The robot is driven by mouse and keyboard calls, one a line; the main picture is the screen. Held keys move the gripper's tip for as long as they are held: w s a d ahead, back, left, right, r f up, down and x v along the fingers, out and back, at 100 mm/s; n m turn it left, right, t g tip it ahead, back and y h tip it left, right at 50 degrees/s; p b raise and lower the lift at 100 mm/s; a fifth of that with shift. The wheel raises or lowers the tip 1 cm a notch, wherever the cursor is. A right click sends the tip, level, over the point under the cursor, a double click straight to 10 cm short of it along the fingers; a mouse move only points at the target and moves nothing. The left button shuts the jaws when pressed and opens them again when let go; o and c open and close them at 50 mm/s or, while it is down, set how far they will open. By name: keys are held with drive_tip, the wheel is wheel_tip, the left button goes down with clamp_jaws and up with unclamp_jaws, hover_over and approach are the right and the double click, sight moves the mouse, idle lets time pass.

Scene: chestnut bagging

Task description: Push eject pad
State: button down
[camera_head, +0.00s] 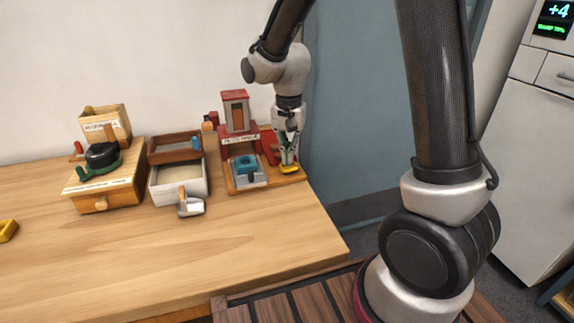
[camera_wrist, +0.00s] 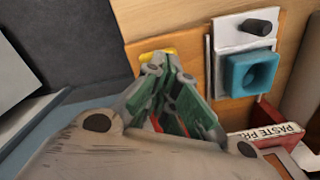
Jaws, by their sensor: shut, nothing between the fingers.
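A small yellow pad (camera_head: 290,170), which looks like the eject pad, lies at the right front of the wooden base of the paste press (camera_head: 239,134). My gripper (camera_head: 287,160) points down with its fingertips right over the pad, shut and empty. In the wrist view the fingertips (camera_wrist: 160,62) cover much of the yellow pad (camera_wrist: 171,53); I cannot tell if they press on it. A teal block with a square hollow (camera_wrist: 251,72) sits on a pale plate left of the pad, and shows in the head view (camera_head: 247,164).
Left of the press are a pale bin (camera_head: 166,187) with a scoop (camera_head: 190,206), a brown tray (camera_head: 172,149) and a wooden box with a dark round pan (camera_head: 102,155). A blue panel (camera_head: 350,110) stands close on the right.

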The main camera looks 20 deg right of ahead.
drive_tip(key=shift+r, duration=2.75)
drive_tip(key=shift+s+d+f+n, duration=0.15)
drive_tip(key=shift+s+n, duration=0.2)
drive_tip(key=shift+n, duration=0.55)
drive_tip(key=s+d+r+n+t, duration=0.2)
drive_tip(key=s+d+r, duration=0.4)
drive_tip(key=s, duration=0.4)
drive_tip(key=s+d+r+n+t, duration=0.2)
drive_tip(key=s+d+r, duration=0.4)
drive_tip(key=s, duration=0.5)
drive_tip(key=shift+s+d, duration=0.15)
drive_tip(key=shift+d, duration=1.15)
